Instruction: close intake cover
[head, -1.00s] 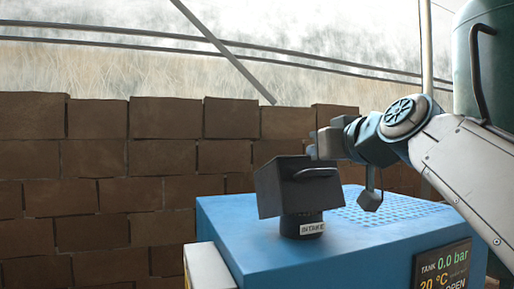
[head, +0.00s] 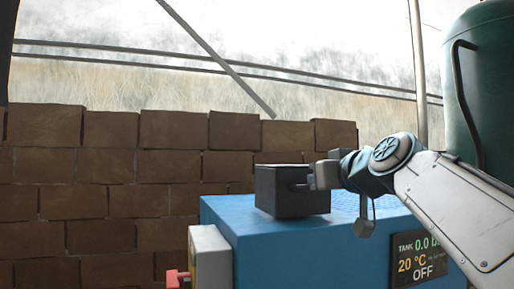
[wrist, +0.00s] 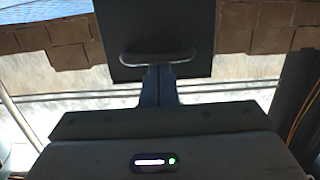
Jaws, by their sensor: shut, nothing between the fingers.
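The dark box-shaped intake cover (head: 278,196) sits level and low on top of the blue machine (head: 285,245) in the head view. The intake neck and its label are hidden beneath it. My gripper (head: 312,182) is shut and empty at the cover's right front, by its handle (head: 297,187), which is partly hidden. In the wrist view the dark cover (wrist: 155,25) fills the top middle. Its bar handle (wrist: 158,57) lies right at the tips of my shut gripper (wrist: 158,70); I cannot tell whether they touch.
A display (head: 419,260) on the machine's front reads "OFF". A pale box with a red handle (head: 177,277) is on the machine's left side. A brick wall (head: 115,190) stands behind, and a dark green tank (head: 488,95) stands at the right.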

